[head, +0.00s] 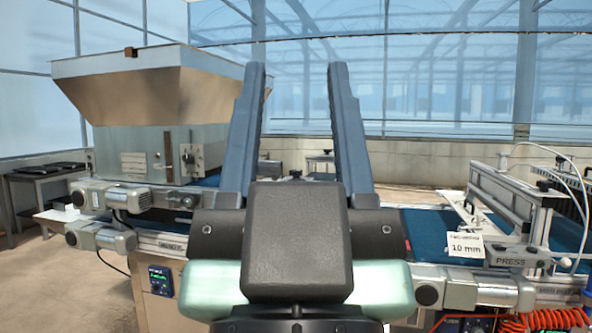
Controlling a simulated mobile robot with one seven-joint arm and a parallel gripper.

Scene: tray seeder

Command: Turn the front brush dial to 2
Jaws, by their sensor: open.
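My gripper (297,72) is in the middle of the head view, its two long dark blue fingers apart and nothing between them. The tray seeder's metal hopper (135,95) stands to its left. A small dark knob (187,158) sits on a plate on the hopper's box, left of my gripper and apart from it. I cannot tell whether this knob is the front brush dial, and no number on it is readable. My gripper hides the middle of the machine.
A blue belt (415,225) runs behind my gripper. A press frame (515,205) with a "10 mm" card (466,246) stands at the right. Grey motors (100,236) jut out at the left, above a small display (160,281). A red coiled hose (555,318) is at lower right.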

